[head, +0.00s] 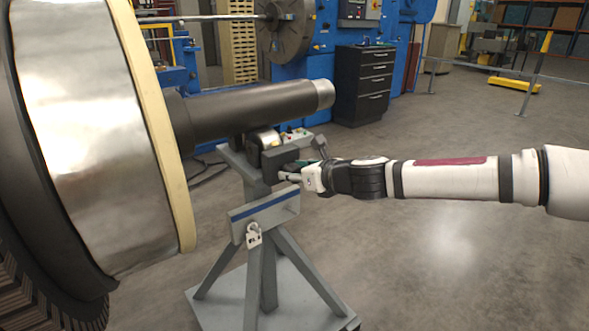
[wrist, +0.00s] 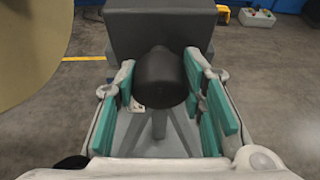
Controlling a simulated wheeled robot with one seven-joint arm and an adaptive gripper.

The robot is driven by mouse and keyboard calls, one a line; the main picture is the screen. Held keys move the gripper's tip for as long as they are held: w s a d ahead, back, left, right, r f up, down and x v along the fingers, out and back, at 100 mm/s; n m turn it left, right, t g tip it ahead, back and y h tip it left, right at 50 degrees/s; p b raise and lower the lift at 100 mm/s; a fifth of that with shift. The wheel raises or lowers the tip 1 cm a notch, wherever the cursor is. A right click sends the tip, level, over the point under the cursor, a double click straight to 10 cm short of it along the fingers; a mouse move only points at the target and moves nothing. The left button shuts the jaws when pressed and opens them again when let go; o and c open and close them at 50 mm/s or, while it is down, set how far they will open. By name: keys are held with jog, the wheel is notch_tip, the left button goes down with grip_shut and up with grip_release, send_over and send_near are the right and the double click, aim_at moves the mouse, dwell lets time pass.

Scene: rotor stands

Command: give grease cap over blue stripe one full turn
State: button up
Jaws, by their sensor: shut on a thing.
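The grease cap (wrist: 160,80) is a dark, rounded cylinder sticking out of a grey block (wrist: 160,30) in the wrist view. My gripper (wrist: 159,76) has one finger on each side of it, with teal pads, and is shut on the cap. In the head view my gripper (head: 292,179) reaches in from the right to the stand's upper part, just above the plate with the blue stripe (head: 264,205). There the cap is mostly hidden by the fingers. No mark showing the cap's angle is visible.
The grey stand (head: 285,255) carries the dark rotor shaft (head: 250,103). The big rotor (head: 90,120) fills the left side. A small tag (head: 253,235) hangs below the stripe. A box with buttons (wrist: 257,17) lies beyond. Open floor (head: 450,250) lies right of the stand.

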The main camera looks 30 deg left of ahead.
jog(key=shift+m, duration=0.3)
jog(key=shift+f, duration=0.1)
jog(key=o, duration=1.1)
jog(key=shift+o, duration=0.2)
jog(key=shift+d, duration=0.1)
jog(key=v, duration=1.1)
jog(key=shift+d, duration=0.4)
